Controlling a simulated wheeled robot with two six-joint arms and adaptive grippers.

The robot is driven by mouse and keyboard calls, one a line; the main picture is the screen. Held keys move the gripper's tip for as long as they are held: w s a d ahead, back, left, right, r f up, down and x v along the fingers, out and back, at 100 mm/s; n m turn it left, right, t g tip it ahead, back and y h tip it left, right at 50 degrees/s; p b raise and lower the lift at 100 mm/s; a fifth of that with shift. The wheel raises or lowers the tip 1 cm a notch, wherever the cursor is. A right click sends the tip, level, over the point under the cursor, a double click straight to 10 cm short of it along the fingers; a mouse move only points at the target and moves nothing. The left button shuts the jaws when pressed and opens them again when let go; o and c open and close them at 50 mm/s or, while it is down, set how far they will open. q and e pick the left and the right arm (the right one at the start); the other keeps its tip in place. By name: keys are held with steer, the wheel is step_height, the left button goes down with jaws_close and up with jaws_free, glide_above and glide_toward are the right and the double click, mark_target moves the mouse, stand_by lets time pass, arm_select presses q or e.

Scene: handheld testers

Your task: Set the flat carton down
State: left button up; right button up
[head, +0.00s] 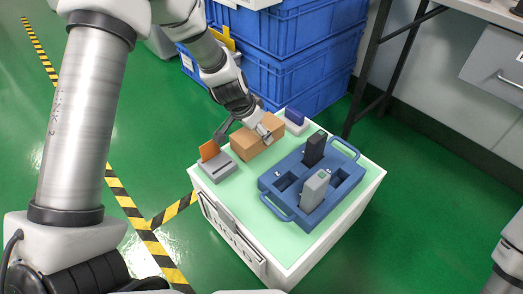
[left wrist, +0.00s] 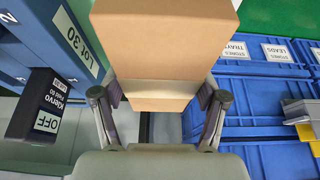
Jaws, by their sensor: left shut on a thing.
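The flat carton (head: 250,143) is a plain brown box at the back of the light green worktop (head: 245,205) in the head view. My left gripper (head: 243,130) is shut on it, one finger at each side. In the left wrist view the carton (left wrist: 162,50) fills the upper middle, between the two fingers of the gripper (left wrist: 158,100). I cannot tell whether its underside touches the worktop. My right gripper is out of view.
A blue tray (head: 281,208) holds a black tester (head: 314,148) and a grey tester (head: 314,190), right of the carton. A grey holder with an orange card (head: 208,151) stands left of it, a purple-blue item (head: 294,116) behind. Blue crates (head: 300,62) stand beyond the worktop.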

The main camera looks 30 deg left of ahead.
arm_select(q)
step_height(320, 180, down, 3)
steer(key=shift+f+b, duration=0.2)
steer(key=shift+b, duration=0.95)
steer(key=shift+r, duration=0.25)
steer(key=shift+c, duration=0.7)
steer(key=shift+f, duration=0.2)
steer(key=o, duration=1.6)
steer(key=p+v, duration=1.1)
steer(key=p, duration=0.1)
steer(key=shift+r, duration=0.4)
steer(key=shift+s+a+r+p, duration=0.1)
steer(key=shift+s+r+p, duration=0.2)
steer(key=shift+p, duration=0.45)
steer(key=shift+w, duration=0.1)
